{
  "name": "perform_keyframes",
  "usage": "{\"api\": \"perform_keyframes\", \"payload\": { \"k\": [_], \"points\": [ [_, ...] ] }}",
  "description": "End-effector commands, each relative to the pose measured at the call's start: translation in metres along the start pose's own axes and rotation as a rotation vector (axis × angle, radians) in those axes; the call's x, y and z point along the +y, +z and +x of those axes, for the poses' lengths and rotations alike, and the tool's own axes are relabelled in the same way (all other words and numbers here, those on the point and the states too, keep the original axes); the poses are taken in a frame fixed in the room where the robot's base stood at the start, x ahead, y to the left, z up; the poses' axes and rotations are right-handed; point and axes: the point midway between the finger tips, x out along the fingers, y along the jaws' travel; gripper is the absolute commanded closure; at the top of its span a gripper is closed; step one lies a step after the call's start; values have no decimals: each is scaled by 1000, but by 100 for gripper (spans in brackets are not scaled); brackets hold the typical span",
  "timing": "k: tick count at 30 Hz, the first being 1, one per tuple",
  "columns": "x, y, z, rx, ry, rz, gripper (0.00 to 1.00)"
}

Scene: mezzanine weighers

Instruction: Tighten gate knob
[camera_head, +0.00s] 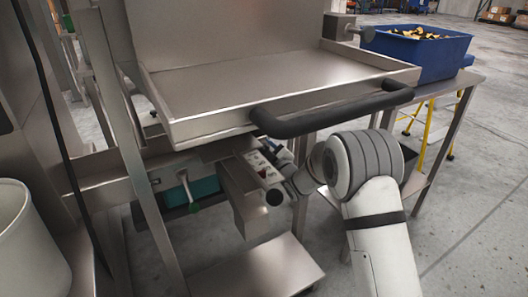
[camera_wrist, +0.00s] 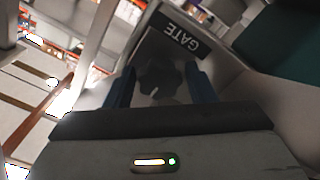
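The gate knob (camera_wrist: 160,76) is dark and lobed, with a small pale mark on its face. It sits below an upside-down black label (camera_wrist: 176,37) reading GATE on a grey metal panel. My gripper (camera_wrist: 160,90) has its two blue fingers apart, one on each side of the knob. I cannot tell whether either finger touches it.
The steel tray (camera_head: 260,85) with a thick black bar handle (camera_head: 335,108) overhangs my wrist closely. A green-handled lever (camera_head: 187,190) hangs to the left. A blue crate (camera_head: 440,58) stands on a side table at right. A white bin (camera_head: 30,245) is at lower left.

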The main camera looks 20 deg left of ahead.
Motion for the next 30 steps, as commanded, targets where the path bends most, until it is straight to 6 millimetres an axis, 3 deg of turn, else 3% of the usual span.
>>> {"api": "perform_keyframes", "payload": {
  "k": [12, 22, 30],
  "points": [
    [-1, -1, 0, 1, -2, 0, 84],
    [-3, -3, 1, 4, -4, 45, 85],
    [-3, -5, 2, 6, -5, 216, 85]
  ]
}}
